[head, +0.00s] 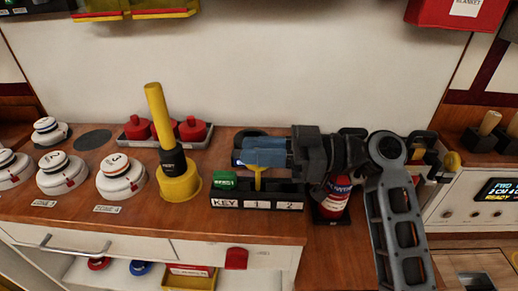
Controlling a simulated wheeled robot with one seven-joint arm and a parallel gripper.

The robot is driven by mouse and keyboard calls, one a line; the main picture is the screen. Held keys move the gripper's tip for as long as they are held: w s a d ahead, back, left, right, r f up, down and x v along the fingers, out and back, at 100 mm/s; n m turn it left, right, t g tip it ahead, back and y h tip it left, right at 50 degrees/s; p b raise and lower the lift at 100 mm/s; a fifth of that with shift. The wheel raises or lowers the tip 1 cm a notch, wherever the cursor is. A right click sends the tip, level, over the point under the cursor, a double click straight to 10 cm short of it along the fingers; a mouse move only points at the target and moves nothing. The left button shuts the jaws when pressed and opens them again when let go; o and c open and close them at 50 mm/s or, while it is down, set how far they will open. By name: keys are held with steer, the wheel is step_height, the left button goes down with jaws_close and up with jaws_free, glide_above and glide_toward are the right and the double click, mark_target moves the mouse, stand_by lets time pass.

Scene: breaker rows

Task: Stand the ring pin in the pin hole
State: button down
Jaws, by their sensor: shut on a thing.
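My gripper (243,156) reaches in from the right, its blue-grey fingers pointing left above a black rack (232,203) marked KEY, 1 and 2. It is shut on a yellow piece with a flat top and a narrow stem (258,181), which I take to be the ring pin. The stem points down at the rack near the "1" label. I cannot tell whether its lower end is inside a slot or in front of or above it. The fingers hide its upper part. No pin hole can be clearly made out.
A green block (223,184) sits in the rack's left end. A yellow-based plunger-like tool (179,186) stands left of it. Numbered white detectors (122,177) and a tray of red pieces (193,130) stand further left. A red extinguisher (335,198) stands close under my arm.

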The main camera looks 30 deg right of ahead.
steer(key=shift+f+b, duration=1.3)
steer(key=shift+f, duration=0.05)
steer(key=c, duration=0.9)
jaws_free()
steer(key=v, duration=0.7)
steer(key=shift+s+d+b, duration=0.25)
steer(key=shift+d+b, duration=0.05)
